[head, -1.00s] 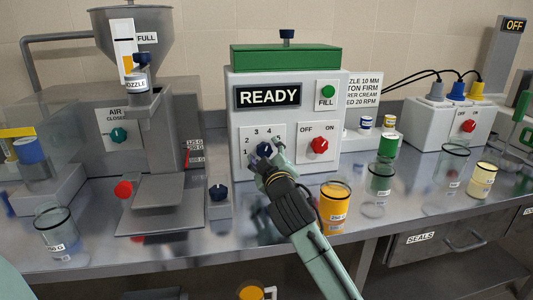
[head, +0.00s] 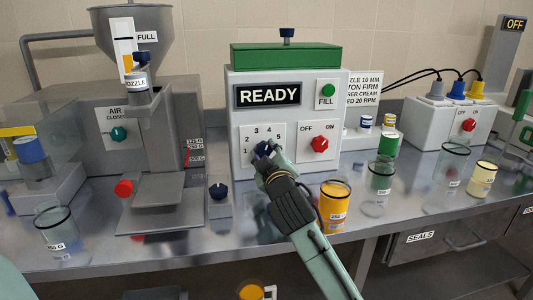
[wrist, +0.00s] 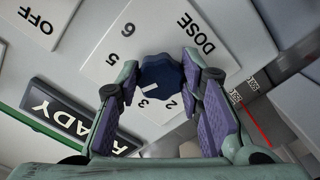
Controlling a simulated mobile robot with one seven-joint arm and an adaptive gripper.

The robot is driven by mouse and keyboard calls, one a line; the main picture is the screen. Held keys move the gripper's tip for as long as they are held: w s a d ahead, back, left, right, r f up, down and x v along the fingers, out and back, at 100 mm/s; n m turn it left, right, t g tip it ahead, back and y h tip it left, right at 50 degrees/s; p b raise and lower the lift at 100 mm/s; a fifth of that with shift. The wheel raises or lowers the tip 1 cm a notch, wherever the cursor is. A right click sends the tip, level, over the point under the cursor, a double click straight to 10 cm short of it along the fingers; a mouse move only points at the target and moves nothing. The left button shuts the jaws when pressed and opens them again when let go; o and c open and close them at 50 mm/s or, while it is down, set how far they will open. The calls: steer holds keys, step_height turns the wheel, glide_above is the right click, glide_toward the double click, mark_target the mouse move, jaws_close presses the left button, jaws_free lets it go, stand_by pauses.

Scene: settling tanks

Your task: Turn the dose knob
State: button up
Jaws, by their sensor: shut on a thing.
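The dose knob (wrist: 161,76) is dark blue and lobed, on a white plate marked with numbers and the word DOSE in the wrist view. Its white pointer mark is near the 3. In the head view the dose knob (head: 262,148) shows on the front of the white control box (head: 240,120), partly hidden by my gripper. My gripper (wrist: 163,82) is shut on the knob, with one finger on each side of it. It also shows in the head view (head: 266,156), reaching up from the lower right.
A red OFF/ON knob (head: 320,143) is just right of the dose plate. A display (head: 268,95) reads READY. An orange-filled cup (head: 334,205) and clear cups (head: 379,190) stand right of my arm. A small dark-blue-knobbed block (head: 219,193) stands left.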

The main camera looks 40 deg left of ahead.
steer(key=shift+m, duration=0.3)
steer(key=m+p, duration=0.1)
steer(key=m, duration=0.3)
steer(key=shift+s+a+p, duration=0.1)
steer(key=shift+p, duration=0.25)
steer(key=shift+m+p, duration=0.6)
steer(key=shift+m, duration=0.9)
steer(key=shift+f, duration=0.1)
steer(key=o, duration=1.2)
steer(key=shift+c, duration=0.2)
steer(key=v, duration=1.2)
